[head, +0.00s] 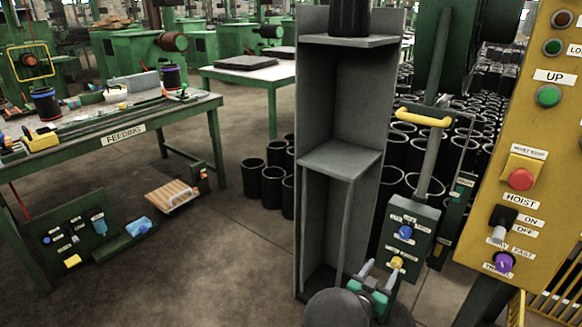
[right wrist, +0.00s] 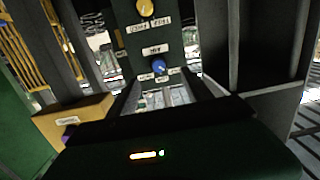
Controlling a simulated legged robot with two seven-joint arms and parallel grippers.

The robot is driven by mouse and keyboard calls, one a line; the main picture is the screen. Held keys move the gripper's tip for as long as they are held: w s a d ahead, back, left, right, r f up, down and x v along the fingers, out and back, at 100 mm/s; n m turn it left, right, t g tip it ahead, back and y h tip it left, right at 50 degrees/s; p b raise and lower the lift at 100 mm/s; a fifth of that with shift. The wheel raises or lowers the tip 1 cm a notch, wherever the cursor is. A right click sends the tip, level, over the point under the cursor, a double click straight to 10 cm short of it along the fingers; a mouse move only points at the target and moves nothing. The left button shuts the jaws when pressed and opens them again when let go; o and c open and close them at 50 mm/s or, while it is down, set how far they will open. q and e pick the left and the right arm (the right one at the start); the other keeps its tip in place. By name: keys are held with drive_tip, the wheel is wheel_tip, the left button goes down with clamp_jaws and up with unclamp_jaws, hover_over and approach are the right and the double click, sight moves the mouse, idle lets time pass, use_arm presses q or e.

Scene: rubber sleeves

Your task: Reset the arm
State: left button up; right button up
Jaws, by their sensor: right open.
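My right gripper (head: 380,273) is at the bottom centre of the head view, with its two pale fingers pointing up and apart. It is open and I see nothing between the fingers. It is just below and in front of a dark green control box (head: 408,225) with a blue knob (head: 405,232) and a yellow knob (head: 397,262). In the right wrist view the open fingers (right wrist: 172,92) point toward the same box, its blue knob (right wrist: 159,66) and yellow knob (right wrist: 146,8). I cannot tell if they touch the box. My left gripper is out of view.
A grey metal shelf frame (head: 340,158) stands just left of the gripper. A yellow hoist panel (head: 524,140) is close on the right. A green feeding table (head: 110,125) stands left. Several black sleeves (head: 262,182) stand behind. The floor (head: 225,265) at centre left is clear.

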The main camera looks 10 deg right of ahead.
drive_tip(key=s+a+f+n+g+y, duration=0.1)
drive_tip(key=s+a+n+g+y, duration=0.1)
drive_tip(key=s+a+y, duration=0.45)
drive_tip(key=s+a+f+n+g+y, duration=0.1)
drive_tip(key=s+a+n+g+y, duration=0.2)
drive_tip(key=a, duration=0.6)
drive_tip(key=s+a+r+n+g+y, duration=0.1)
drive_tip(key=s+a+n+g, duration=0.1)
drive_tip(key=s, duration=0.7)
drive_tip(key=s+a+r+n+g+y, duration=0.1)
drive_tip(key=s+a+n+g+y, duration=0.1)
drive_tip(key=s, duration=0.7)
drive_tip(key=w+p+v, duration=0.2)
drive_tip(key=p+v, duration=1)
drive_tip(key=w+r+p+v, duration=0.1)
drive_tip(key=w+p+v, duration=0.2)
drive_tip(key=p+v, duration=0.9)
drive_tip(key=shift+w+a+p, duration=0.15)
drive_tip(key=shift+w+p, duration=0.2)
drive_tip(key=shift+w, duration=0.05)
